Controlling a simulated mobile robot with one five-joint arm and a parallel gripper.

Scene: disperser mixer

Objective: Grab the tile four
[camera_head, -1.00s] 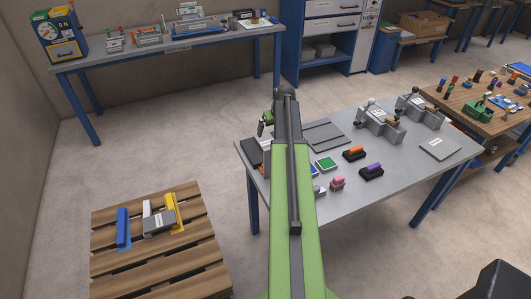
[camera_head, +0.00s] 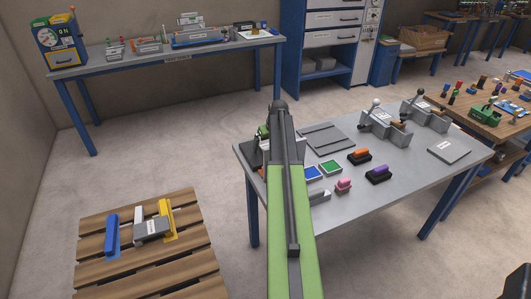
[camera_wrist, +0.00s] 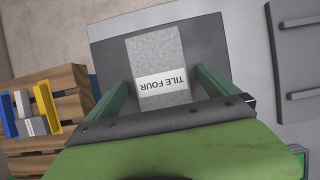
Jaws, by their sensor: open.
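Tile four (camera_wrist: 160,60) is a grey speckled block with a white label reading "TILE FOUR", upside down in the wrist view. It lies on a dark grey plate (camera_wrist: 108,50) on the grey table (camera_head: 410,180). My gripper (camera_wrist: 168,78) is open, with one green finger on each side of the tile's near part in the wrist view. I cannot tell whether the fingers touch it. In the head view my green arm hides most of the tile and the gripper.
Green (camera_head: 330,167) and blue (camera_head: 312,173) pads, and orange (camera_head: 360,155), purple (camera_head: 378,173) and pink (camera_head: 343,185) stamps stand right of my arm. Two grey lever devices (camera_head: 384,125) (camera_head: 424,112) stand behind. A pallet (camera_head: 98,262) lies on the floor at left.

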